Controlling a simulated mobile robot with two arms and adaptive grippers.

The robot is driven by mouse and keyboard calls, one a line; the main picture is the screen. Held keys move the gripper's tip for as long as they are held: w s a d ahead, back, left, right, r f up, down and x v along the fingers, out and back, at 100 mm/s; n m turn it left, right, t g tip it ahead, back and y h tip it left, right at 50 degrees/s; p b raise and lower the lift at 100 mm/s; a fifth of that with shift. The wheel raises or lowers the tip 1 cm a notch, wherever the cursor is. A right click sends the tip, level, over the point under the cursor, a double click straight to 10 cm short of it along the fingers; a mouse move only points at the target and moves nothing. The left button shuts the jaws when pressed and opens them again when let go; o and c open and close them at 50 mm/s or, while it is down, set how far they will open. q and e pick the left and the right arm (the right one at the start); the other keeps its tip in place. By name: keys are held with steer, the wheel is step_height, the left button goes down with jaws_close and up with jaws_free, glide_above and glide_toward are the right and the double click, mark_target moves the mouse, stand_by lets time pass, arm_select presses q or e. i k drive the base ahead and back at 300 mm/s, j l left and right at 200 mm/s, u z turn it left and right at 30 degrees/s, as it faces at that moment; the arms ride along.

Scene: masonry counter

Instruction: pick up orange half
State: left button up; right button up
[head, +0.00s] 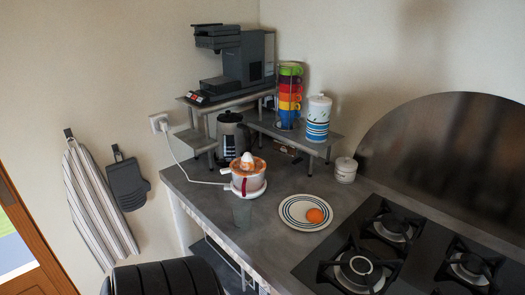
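The orange half (315,215) lies on a round white plate (289,214) with dark rings around its rim. The plate rests on the grey counter, right of the juicer and left of the stove. The orange half sits toward the right of the plate's middle, and nothing covers it. Neither of my grippers shows in the head view.
A gas stove (362,268) is to the right. Behind are a metal shelf (330,136), a lidded jar (345,169) and a coffee machine (241,61).

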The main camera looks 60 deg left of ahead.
mark_target(314, 215)
steer(key=u, duration=1.5)
steer(key=z, duration=0.25)
steer(key=i+j+z, duration=0.1)
steer(key=j+z, duration=0.8)
steer(key=j, duration=0.15)
